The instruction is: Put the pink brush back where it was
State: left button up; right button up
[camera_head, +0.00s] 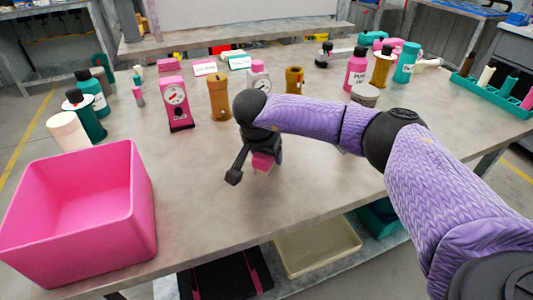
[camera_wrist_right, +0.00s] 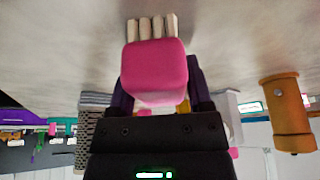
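The pink brush (camera_wrist_right: 155,70) has a pink block body and pale bristle tufts. It fills the space between the fingers of my right gripper (camera_wrist_right: 158,82) in the right wrist view. In the head view the right gripper (camera_head: 258,158) is shut on the brush (camera_head: 263,161) and holds it bristles down, over or on the table's middle. I cannot tell if the bristles touch the table (camera_head: 215,205). Part of the brush is hidden by the gripper. My left gripper is not in view.
A large pink bin (camera_head: 135,215) stands at the front left. A pink gauge block (camera_head: 176,103) and an orange cylinder (camera_head: 219,98) stand behind the gripper. Bottles (camera_head: 88,115) line the left edge. A green tray (camera_head: 480,92) is at the right. The table front is clear.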

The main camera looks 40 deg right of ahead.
jog(key=o, duration=0.3)
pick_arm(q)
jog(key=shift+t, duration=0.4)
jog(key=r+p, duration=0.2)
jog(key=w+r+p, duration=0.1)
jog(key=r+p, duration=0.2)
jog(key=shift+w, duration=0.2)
pick_arm(e)
jog(key=v, duration=1.2)
jog(key=shift+r, duration=0.2)
